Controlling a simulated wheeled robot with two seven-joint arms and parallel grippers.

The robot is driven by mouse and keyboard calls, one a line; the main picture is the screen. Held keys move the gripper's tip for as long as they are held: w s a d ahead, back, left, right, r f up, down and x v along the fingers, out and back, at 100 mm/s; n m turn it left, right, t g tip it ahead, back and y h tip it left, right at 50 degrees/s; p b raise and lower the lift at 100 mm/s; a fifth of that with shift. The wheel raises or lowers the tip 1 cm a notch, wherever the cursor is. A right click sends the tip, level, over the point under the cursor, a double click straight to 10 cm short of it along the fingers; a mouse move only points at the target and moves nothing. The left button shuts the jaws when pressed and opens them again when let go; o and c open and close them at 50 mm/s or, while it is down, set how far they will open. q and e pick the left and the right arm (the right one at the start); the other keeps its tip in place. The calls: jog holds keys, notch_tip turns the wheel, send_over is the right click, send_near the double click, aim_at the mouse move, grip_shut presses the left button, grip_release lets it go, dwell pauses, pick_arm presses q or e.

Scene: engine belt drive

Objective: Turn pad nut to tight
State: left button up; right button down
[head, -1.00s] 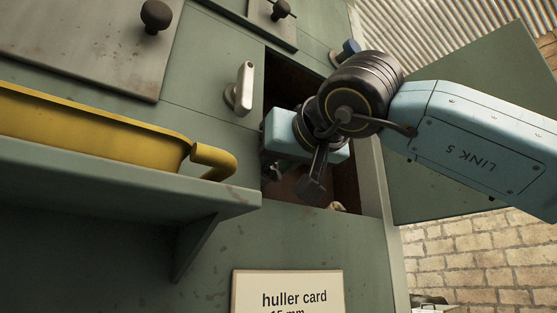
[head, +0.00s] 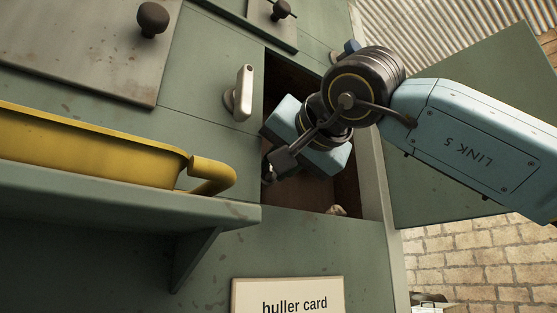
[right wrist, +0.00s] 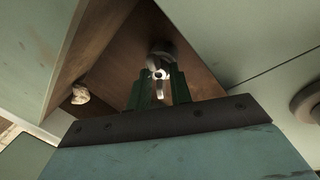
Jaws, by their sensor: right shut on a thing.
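My right gripper (right wrist: 160,92) is shut on the pad nut (right wrist: 160,68), a small bright metal piece with a wing-like part, at the back of the cabinet opening. A dark round part sits right behind the nut. In the head view my right gripper's blue body (head: 308,140) is tilted in the mouth of the opening and hides the nut and its own fingertips. My left gripper is not in view.
The opening has brown inner walls (right wrist: 115,60) and a pale lump (right wrist: 80,93) low inside. An open green door (head: 460,130) stands at the right. A pale handle (head: 243,92) is left of the opening. A yellow tray (head: 90,145) sits on a shelf further left.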

jog(key=m, duration=0.2)
jog(key=m+g, duration=0.1)
jog(key=m, duration=0.2)
jog(key=shift+w+d+r+y+p, duration=0.1)
jog(key=shift+d+r+y+p, duration=0.05)
jog(key=shift+y+p, duration=0.2)
jog(key=m+g+y, duration=0.1)
jog(key=m, duration=0.4)
jog(key=shift+w+d, duration=0.1)
dwell(0.4)
jog(key=c, duration=1.3)
grip_release()
jog(key=b+v, duration=0.3)
jog(key=v, duration=1)
jog(key=shift+d+r, duration=0.15)
jog(key=shift+d, duration=0.05)
